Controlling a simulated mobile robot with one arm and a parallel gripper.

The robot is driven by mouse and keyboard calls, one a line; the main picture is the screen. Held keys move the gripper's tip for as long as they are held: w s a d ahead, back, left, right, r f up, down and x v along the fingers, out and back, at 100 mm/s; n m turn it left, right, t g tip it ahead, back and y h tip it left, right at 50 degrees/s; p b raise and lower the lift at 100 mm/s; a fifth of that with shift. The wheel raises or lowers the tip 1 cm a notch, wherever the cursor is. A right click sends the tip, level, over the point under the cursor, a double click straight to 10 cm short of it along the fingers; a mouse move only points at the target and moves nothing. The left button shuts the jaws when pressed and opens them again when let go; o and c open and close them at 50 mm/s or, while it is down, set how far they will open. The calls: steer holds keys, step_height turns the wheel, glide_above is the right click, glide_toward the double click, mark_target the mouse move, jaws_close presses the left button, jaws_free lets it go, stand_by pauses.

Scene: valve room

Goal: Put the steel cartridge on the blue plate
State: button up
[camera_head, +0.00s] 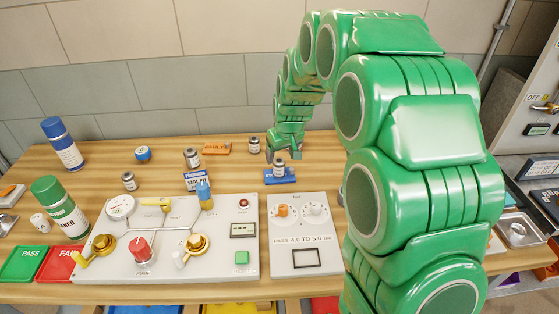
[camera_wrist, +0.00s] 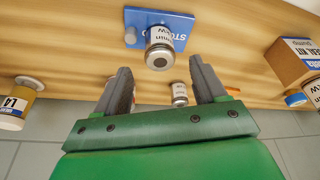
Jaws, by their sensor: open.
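A small steel cartridge (camera_head: 279,167) with a white label stands upright on the blue plate (camera_head: 286,180). In the wrist view the cartridge (camera_wrist: 159,57) shows its round metal end and sits on the blue plate (camera_wrist: 181,24), which bears white lettering and a grey knob. My gripper (camera_head: 284,155) is just behind the cartridge in the head view. In the wrist view my gripper (camera_wrist: 160,68) has its two dark fingers spread, with nothing held between them. The cartridge appears just beyond the fingertips, apart from them.
Similar small cans stand on the bench, one behind my gripper (camera_head: 255,146) and others to the left (camera_head: 191,158) (camera_head: 129,181). An orange plate (camera_head: 216,148) lies behind.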

steer(key=s+d+r+m+g, duration=0.1)
steer(key=s+d+r, duration=0.15)
steer(key=s, duration=0.55)
steer(key=s+d+r+g, duration=0.1)
steer(key=s+r, duration=0.3)
steer(key=s, duration=0.3)
steer(key=s+d+r+m, duration=0.15)
steer(key=s+r, duration=0.25)
steer(key=s, duration=0.4)
steer(key=s+d+m+g, duration=0.1)
steer(key=s+d, duration=0.1)
steer(key=s, duration=0.9)
steer(key=s+d+m+g+h, duration=0.1)
steer(key=s+d+g, duration=0.1)
steer(key=s, duration=0.9)
steer(key=shift+d+f, duration=0.2)
steer(key=shift+d, duration=0.1)
